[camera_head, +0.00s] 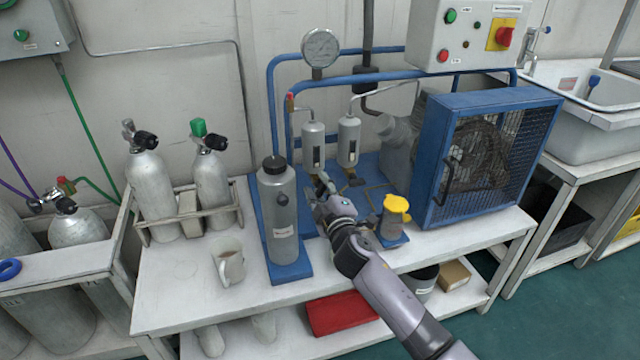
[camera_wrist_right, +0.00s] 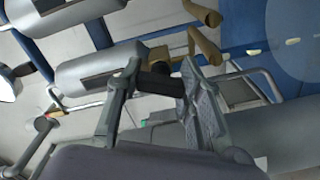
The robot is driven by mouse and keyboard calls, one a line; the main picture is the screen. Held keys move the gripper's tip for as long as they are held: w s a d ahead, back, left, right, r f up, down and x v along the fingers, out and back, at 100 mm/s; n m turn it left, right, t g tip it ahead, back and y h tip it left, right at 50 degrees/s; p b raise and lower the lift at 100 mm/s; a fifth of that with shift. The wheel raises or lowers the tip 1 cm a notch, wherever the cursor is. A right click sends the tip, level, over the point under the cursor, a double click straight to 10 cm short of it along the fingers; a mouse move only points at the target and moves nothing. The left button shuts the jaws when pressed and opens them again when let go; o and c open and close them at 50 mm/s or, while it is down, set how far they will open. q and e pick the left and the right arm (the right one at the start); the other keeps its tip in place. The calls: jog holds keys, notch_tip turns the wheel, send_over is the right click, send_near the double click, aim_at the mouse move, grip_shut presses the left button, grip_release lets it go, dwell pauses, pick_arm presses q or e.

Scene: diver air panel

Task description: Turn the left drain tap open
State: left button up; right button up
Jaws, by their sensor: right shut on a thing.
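The left grey separator bottle (camera_head: 313,145) stands in the blue compressor frame, and the right one (camera_head: 348,140) stands beside it. In the right wrist view the left bottle (camera_wrist_right: 95,72) lies sideways in the picture, with the brass fitting of the left drain tap (camera_wrist_right: 207,47) at its lower end. My right gripper (camera_head: 322,187) is just below the left bottle. In the wrist view its fingers (camera_wrist_right: 160,98) are shut on a black handle (camera_wrist_right: 158,83), which appears to be the left tap's lever. The tap is mostly hidden by my gripper in the head view. My left gripper is not in view.
A grey cylinder (camera_head: 278,205) stands close left of my right gripper. A yellow-capped container (camera_head: 394,222) stands close right, before the blue fan guard (camera_head: 490,150). A mug (camera_head: 229,262) sits on the bench (camera_head: 185,290). The bench front between them is partly clear.

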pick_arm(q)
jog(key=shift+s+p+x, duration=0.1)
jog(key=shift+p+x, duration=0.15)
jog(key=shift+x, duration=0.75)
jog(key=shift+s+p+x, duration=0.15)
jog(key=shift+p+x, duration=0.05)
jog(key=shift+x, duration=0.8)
pick_arm(e)
jog(key=shift+f+n, duration=0.1)
jog(key=shift+n, duration=1.8)
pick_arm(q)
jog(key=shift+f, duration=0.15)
pick_arm(e)
jog(key=o, duration=1.2)
jog(key=v, duration=1.2)
